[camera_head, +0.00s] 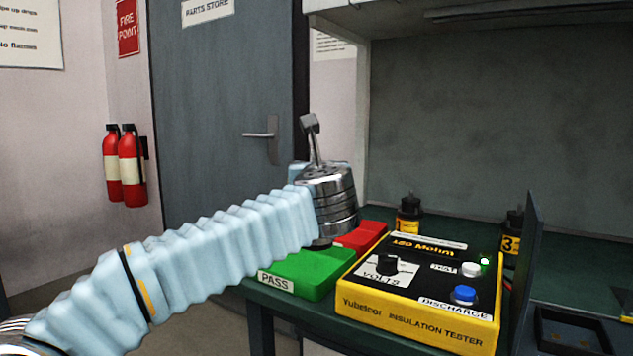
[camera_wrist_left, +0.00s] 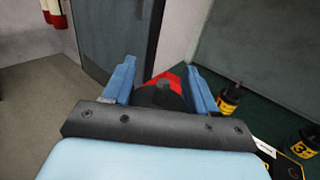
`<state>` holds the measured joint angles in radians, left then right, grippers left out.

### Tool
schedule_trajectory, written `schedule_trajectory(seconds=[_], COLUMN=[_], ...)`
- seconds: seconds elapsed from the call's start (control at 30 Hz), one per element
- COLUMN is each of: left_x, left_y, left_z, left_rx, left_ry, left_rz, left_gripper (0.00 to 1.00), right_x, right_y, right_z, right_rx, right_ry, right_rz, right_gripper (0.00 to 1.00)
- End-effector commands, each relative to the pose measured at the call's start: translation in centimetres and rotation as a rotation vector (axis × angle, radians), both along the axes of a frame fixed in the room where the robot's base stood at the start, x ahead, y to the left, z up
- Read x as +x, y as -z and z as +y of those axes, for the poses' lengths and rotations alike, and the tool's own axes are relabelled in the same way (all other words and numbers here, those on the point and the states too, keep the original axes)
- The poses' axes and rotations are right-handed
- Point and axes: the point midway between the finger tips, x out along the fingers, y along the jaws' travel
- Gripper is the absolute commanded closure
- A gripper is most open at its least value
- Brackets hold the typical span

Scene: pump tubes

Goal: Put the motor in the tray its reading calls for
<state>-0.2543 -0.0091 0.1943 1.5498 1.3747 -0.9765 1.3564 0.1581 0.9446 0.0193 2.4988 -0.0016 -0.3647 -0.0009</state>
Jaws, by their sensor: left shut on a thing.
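My left arm reaches in from the left in the head view, and its silver wrist hides the fingers there. In the left wrist view my left gripper (camera_wrist_left: 160,90) is shut on a dark motor (camera_wrist_left: 158,95), with a blue finger on each side. The motor is held above the red tray (camera_head: 362,236), which shows behind it (camera_wrist_left: 172,76). The green tray (camera_head: 312,268), labelled PASS, is nearer. The yellow insulation tester (camera_head: 415,310) has a display (camera_head: 425,245) that seems to read about 150 Mohm, and a green lamp is lit. My right gripper is out of view.
Two black motors with yellow bands, one (camera_head: 409,215) and one marked 3 (camera_head: 512,228), stand behind the tester. A dark upright panel (camera_head: 528,255) and a dark open tray (camera_head: 572,335) are at the right. The green bench top is clear between the back motors.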

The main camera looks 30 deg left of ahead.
Motion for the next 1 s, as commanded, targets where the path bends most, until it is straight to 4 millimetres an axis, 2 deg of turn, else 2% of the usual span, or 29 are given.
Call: schedule_trajectory(seconds=[0.17,0.33,0.63,0.77,0.9,1.0], left_x=[3.3,5.0,6.2,7.2,7.3,7.2], left_y=[1.5,4.1,5.9,7.5,9.5,10.2], left_z=[2.3,3.4,4.2,4.9,4.9,4.9], left_rx=[0.002,0.002,0.001,0.003,0.003,0.003], left_ry=[-0.001,0.0,0.0,0.0,0.0,0.001], left_rz=[-0.003,-0.005,-0.006,-0.004,-0.005,-0.007], left_gripper=[1.0,1.0,1.0,1.0,1.0,1.0], right_x=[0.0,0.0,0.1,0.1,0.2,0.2], right_y=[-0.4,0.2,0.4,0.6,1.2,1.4], right_z=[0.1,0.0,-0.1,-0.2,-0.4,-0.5], right_rx=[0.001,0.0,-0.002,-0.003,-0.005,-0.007], right_ry=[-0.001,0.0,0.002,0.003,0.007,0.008], right_rz=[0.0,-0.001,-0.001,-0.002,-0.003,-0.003], right_gripper=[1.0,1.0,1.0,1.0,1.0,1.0])
